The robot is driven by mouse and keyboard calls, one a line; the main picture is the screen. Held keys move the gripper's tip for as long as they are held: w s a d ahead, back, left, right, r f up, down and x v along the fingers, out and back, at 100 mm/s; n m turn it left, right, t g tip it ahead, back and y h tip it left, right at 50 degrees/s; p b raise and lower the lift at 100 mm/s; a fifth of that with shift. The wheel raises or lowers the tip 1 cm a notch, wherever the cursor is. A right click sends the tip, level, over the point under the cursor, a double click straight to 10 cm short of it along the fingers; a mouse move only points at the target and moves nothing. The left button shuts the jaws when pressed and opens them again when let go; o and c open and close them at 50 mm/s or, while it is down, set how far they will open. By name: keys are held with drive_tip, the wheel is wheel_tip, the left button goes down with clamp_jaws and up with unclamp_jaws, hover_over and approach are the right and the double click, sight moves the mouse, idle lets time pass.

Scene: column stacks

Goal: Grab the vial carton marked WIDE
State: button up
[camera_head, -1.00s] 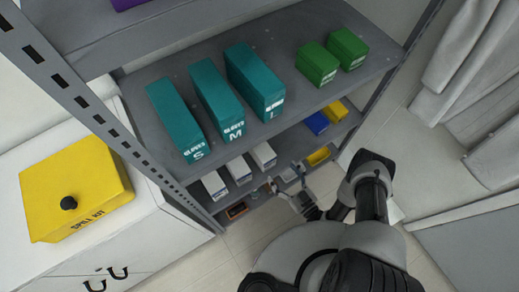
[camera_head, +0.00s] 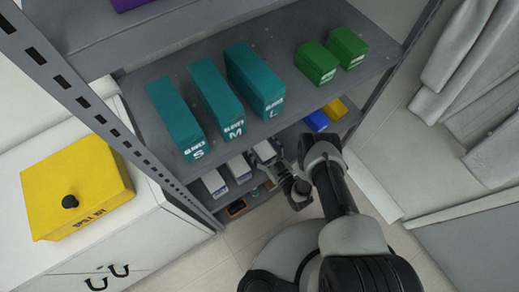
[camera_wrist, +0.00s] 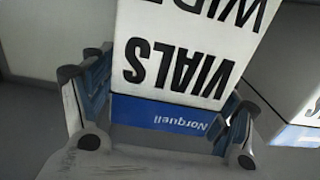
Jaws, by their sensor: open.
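The vial carton (camera_wrist: 190,50) is white with a blue band. It fills the upper middle of the wrist view, its label upside down, reading VIALS and a word starting WID, cut by the picture's top edge. In the head view it appears to be the rightmost white carton (camera_head: 265,150) on the shelf below the glove boxes, partly hidden by my arm. My gripper (camera_wrist: 165,128) is open, with one finger on each side of the carton's near end. I cannot tell whether the fingers touch it. The gripper also shows in the head view (camera_head: 275,168).
Another white carton (camera_wrist: 290,85) stands close on the right in the wrist view. Two white cartons (camera_head: 214,183) (camera_head: 239,168) stand to the left in the head view. A blue box (camera_head: 317,121) is to the right. The upper shelf (camera_head: 290,100) overhangs with teal glove boxes (camera_head: 217,98).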

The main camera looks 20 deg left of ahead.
drive_tip(key=shift+w+a, duration=0.1)
drive_tip(key=shift+a, duration=0.05)
drive_tip(key=c, duration=1.5)
drive_tip(key=shift+r, duration=0.15)
drive_tip(key=shift+c, duration=0.2)
